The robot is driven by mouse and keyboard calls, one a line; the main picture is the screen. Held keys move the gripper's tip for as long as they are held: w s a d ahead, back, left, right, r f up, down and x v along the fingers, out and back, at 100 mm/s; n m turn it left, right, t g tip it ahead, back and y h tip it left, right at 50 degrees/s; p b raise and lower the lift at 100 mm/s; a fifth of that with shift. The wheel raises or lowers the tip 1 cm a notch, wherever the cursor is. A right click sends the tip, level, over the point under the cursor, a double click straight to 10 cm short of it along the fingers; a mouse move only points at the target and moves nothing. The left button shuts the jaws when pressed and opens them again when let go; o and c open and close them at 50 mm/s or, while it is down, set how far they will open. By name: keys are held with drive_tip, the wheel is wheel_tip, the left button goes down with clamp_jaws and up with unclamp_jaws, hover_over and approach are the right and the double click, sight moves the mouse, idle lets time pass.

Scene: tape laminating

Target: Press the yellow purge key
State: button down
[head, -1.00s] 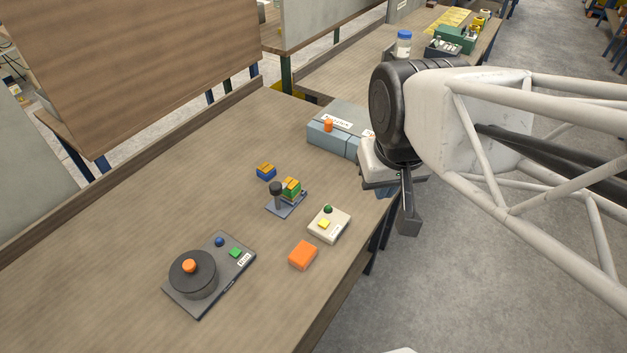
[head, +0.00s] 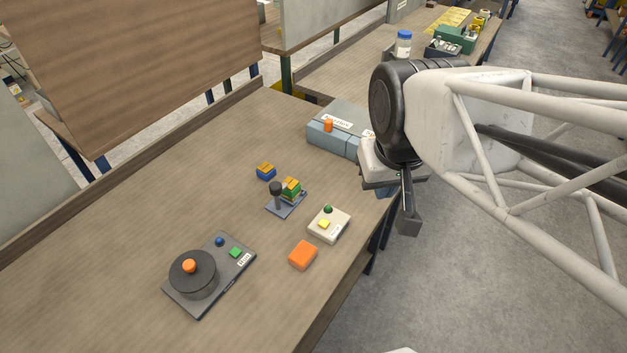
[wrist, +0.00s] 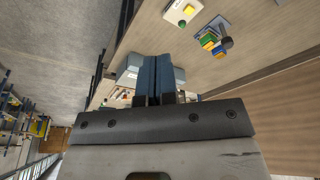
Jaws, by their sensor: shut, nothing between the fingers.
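The yellow key (head: 324,224) sits on a small cream box (head: 337,231) near the right edge of the table. A dark green round button (head: 328,209) is on the same box. The yellow key also shows at the top of the wrist view (wrist: 188,9). My gripper (head: 409,222) hangs beyond the table's right edge, to the right of the cream box and apart from it. In the wrist view its two dark fingers (wrist: 155,62) are together with nothing between them.
An orange block (head: 302,255) lies near the cream box. A plate with a dark knob (head: 276,189) and a blue-yellow block (head: 266,171) stand behind. A dark round device (head: 193,277) is at front left. A grey-blue box (head: 333,137) stands at the back. The table's left part is clear.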

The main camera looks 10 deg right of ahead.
idle(0.7)
drive_tip(key=m+t+y, duration=0.4)
drive_tip(key=m+t, duration=0.2)
drive_tip(key=m, duration=1.6)
hover_over(323, 224)
wheel_tip(323, 224, down, 13)
drive_tip(key=shift+r, duration=0.2)
drive_tip(key=shift+f+n, duration=0.2)
drive_tip(key=shift+n, duration=0.1)
drive_tip(key=shift+f, duration=4.2)
